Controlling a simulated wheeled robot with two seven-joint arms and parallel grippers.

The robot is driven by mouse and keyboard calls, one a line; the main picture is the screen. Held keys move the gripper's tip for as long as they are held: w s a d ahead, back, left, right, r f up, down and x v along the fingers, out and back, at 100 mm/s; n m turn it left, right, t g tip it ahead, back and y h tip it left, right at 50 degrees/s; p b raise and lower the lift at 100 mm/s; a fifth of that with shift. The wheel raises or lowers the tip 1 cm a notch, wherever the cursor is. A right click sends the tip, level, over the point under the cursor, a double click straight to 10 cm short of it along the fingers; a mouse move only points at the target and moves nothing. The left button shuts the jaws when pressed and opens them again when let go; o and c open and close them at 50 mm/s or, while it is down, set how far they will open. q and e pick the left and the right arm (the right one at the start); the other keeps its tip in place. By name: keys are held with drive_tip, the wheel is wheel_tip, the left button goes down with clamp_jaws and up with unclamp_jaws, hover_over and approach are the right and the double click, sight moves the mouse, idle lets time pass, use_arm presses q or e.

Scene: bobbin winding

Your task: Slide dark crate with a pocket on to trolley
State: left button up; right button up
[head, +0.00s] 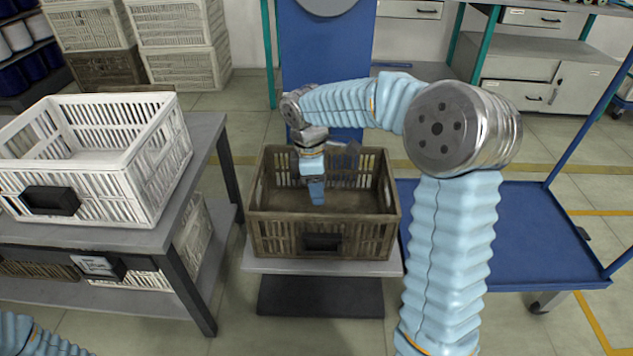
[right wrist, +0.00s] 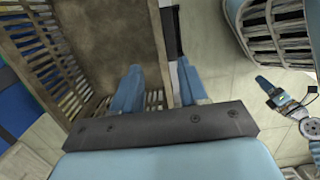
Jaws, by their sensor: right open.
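The dark brown crate (head: 283,240) stands on a low grey stand in the middle of the head view. A black pocket (head: 322,241) is on its front wall. The blue trolley (head: 520,228) is to its right. My right gripper (head: 317,193) points down over the crate and is open. In the right wrist view its fingers (right wrist: 158,88) lie either side of the crate's slatted wall (right wrist: 155,45), with the pocket (right wrist: 170,32) just beyond; their height against the rim is unclear. What looks like my left gripper (right wrist: 272,95) shows small at the right of that view.
A white crate (head: 75,178) stands on a grey table (head: 165,238) at the left, close to the dark crate. The trolley deck looks empty, partly behind my right arm. A blue upright panel (head: 305,60) stands behind the dark crate. Stacked crates (head: 180,40) stand at the back left.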

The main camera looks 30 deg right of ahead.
sight(322, 215)
drive_tip(key=f, duration=0.4)
drive_tip(key=d+f, duration=0.1)
drive_tip(key=f, duration=0.3)
drive_tip(key=f+b, duration=0.1)
drive_tip(key=f, duration=0.3)
drive_tip(key=shift+s+d+f, duration=0.1)
drive_tip(key=shift+s+d, duration=0.05)
drive_tip(key=shift+s, duration=0.25)
clamp_jaws()
idle(0.8)
